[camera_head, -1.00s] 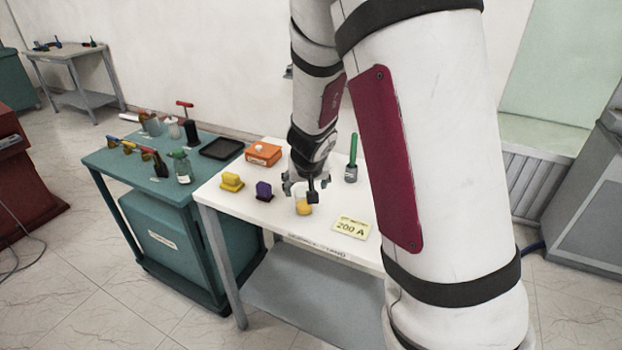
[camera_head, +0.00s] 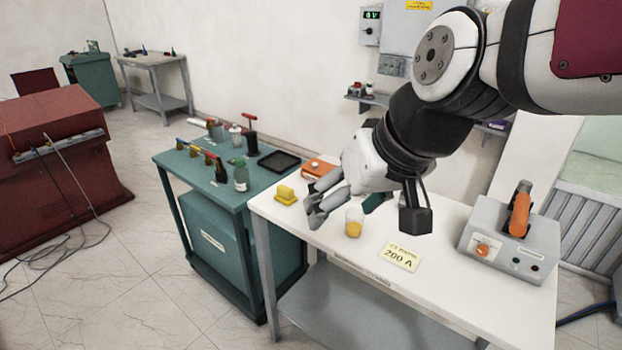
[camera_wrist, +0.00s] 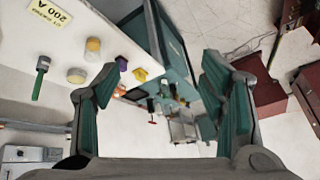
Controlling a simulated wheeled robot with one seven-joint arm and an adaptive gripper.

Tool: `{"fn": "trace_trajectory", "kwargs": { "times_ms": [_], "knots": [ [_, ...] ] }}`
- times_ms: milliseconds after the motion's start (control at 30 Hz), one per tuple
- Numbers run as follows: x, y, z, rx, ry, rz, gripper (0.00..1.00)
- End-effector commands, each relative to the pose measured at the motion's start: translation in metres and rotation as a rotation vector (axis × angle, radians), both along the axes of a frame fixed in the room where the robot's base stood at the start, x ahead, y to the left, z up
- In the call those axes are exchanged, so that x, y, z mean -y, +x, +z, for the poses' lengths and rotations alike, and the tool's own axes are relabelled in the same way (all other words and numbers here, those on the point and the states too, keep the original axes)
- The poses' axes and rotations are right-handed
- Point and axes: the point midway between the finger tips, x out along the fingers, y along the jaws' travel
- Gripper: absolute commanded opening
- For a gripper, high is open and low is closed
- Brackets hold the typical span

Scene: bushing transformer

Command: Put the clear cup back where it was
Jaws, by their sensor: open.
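The clear cup (camera_head: 354,222) stands upright on the white table (camera_head: 447,263) with something yellow inside it. My gripper (camera_head: 314,202) is open and empty, tilted sideways above the table, just left of and above the cup in the head view. In the wrist view my two green-padded fingers (camera_wrist: 158,72) are spread wide with nothing between them. A cup with yellow inside (camera_wrist: 93,47) shows there at the upper left, outside the fingers. The surroundings of the cup's far side are partly hidden by my wrist in the head view.
A yellow "200 A" card (camera_head: 401,256) lies right of the cup. A yellow block (camera_head: 286,195) and an orange box (camera_head: 319,168) stand left and behind. A grey device (camera_head: 511,240) stands at the right. The teal table (camera_head: 212,182) holds bottles and tools.

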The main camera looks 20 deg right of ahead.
Motion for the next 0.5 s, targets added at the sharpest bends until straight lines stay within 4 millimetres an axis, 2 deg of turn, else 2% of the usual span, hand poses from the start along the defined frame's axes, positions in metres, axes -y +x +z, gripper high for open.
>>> {"fn": "trace_trajectory", "kwargs": {
  "times_ms": [33,100,200,333,500],
  "knots": [
    [0.002,-0.018,0.005,0.003,-0.032,0.002,0.64],
    [0.007,-0.038,0.007,-0.007,-0.074,-0.004,0.64],
    [0.013,-0.058,0.008,-0.016,-0.121,-0.018,0.64],
    [0.018,-0.070,0.009,-0.022,-0.153,-0.032,0.64],
    [0.019,-0.072,0.009,-0.024,-0.157,-0.034,0.64]
  ]
}}
